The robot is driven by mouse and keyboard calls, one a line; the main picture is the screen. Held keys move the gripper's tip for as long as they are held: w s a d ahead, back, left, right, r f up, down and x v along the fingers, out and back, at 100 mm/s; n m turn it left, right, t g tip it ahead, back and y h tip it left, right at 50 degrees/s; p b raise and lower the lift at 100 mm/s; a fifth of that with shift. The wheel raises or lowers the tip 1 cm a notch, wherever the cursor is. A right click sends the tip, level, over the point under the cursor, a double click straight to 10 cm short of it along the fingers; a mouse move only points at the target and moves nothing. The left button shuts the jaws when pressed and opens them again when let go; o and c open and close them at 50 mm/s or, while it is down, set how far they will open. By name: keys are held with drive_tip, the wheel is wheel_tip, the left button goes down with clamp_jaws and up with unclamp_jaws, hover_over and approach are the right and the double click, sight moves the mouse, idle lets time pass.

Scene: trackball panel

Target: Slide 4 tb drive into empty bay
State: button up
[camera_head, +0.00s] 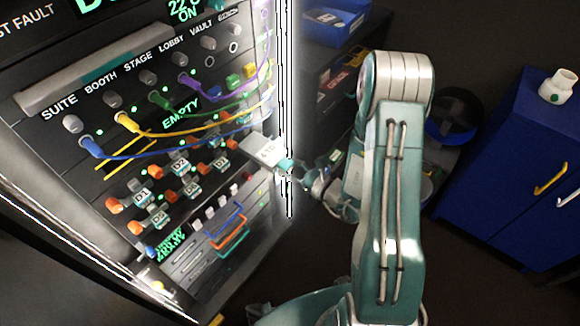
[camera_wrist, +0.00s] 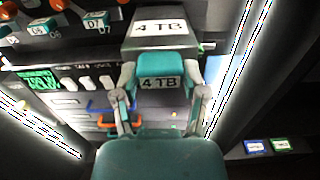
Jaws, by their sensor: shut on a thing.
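The 4 TB drive (camera_head: 264,151) is a light grey box with a "4 TB" label, held by my gripper (camera_head: 300,172) in front of the right side of the panel. In the wrist view, the drive (camera_wrist: 160,29) shows a label on top and another on its teal front handle. My gripper (camera_wrist: 162,112) is shut on that handle, one finger on each side. The bay rows (camera_head: 170,180) hold several drives with orange ends and labels such as D1 and D2. The drive's far end is against or close to the right end of the rows; contact and the empty bay cannot be made out.
Blue, yellow, green and purple cables (camera_head: 190,128) hang across the panel above the bays. Below are white switches and coloured handles (camera_head: 229,240). A bright vertical panel edge (camera_head: 287,60) stands just right of the drive. A blue cabinet (camera_head: 520,160) is at the far right.

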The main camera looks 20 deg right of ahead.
sight(251, 144)
drive_tip(key=shift+x, duration=6.95)
drive_tip(key=o, duration=1.2)
drive_tip(key=shift+a, duration=0.1)
